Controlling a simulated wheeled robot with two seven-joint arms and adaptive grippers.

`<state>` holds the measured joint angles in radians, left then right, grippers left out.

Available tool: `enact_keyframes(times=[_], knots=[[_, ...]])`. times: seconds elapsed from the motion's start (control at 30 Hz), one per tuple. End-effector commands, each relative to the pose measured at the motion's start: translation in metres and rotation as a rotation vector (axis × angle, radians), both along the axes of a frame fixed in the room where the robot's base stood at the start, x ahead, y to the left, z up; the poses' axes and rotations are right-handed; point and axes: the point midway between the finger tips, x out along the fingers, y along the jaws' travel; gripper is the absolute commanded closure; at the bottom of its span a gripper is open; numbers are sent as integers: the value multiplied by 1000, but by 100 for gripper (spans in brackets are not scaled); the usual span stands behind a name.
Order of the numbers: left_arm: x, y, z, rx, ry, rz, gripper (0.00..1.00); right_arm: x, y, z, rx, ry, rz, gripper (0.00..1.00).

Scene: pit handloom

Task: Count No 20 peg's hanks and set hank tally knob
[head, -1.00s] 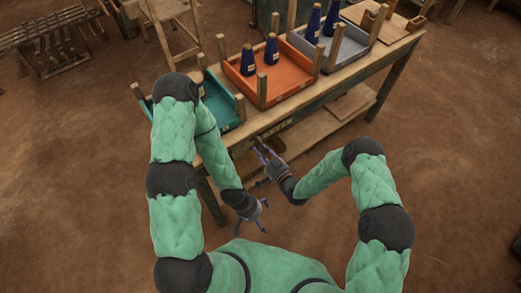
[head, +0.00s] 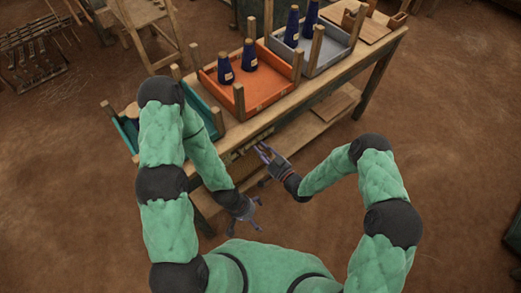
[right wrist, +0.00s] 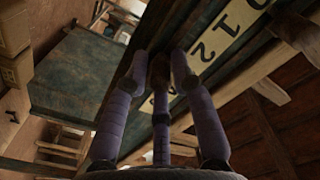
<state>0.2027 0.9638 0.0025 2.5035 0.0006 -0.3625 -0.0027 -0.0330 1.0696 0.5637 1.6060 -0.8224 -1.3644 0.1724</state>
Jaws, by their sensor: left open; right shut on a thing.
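My right gripper (head: 264,152) is at the front edge of the wooden bench (head: 335,85). In the right wrist view its fingers (right wrist: 160,72) are closed around a small dark brown piece, which looks like the tally knob (right wrist: 160,70). Beside it is a pale number strip (right wrist: 225,30) on a dark board, with 0, 1 and 2 readable; the fingers hide part of the strip. Which number the knob stands at cannot be told. My left gripper (head: 252,214) is open and empty, low in front of the bench. No numbered peg or hanks can be made out.
On the bench stand an orange tray (head: 268,92) and a grey tray (head: 335,55), each with dark blue cones. A teal tray (head: 207,118) is partly behind my left arm. A wooden rack (head: 30,45) stands far left.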

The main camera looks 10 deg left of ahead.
Motion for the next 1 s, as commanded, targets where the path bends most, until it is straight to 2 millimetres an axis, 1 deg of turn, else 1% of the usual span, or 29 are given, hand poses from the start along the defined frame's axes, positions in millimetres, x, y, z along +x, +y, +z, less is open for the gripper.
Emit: enact_keyframes(times=[0.03,0.07,0.1,0.4,0.53,0.67,0.9,1.0], knots=[[0,0,0,0,0,0,0,-1,0,-1,-1,3,0,69],[0,0,0,0,0,0,0,-1,0,-1,-1,3,0,60],[0,0,0,0,0,0,0,-1,0,-1,-1,3,0,58],[0,0,0,0,-1,0,0,-1,0,0,0,1,0,58],[0,0,0,0,-1,0,0,-5,-7,0,0,4,-2,58],[0,0,0,0,-1,0,0,-17,-22,0,0,3,-4,58],[0,0,0,0,0,0,0,-47,-62,0,0,4,-5,58],[0,0,0,0,0,0,0,-58,-74,-1,1,6,-4,58]])
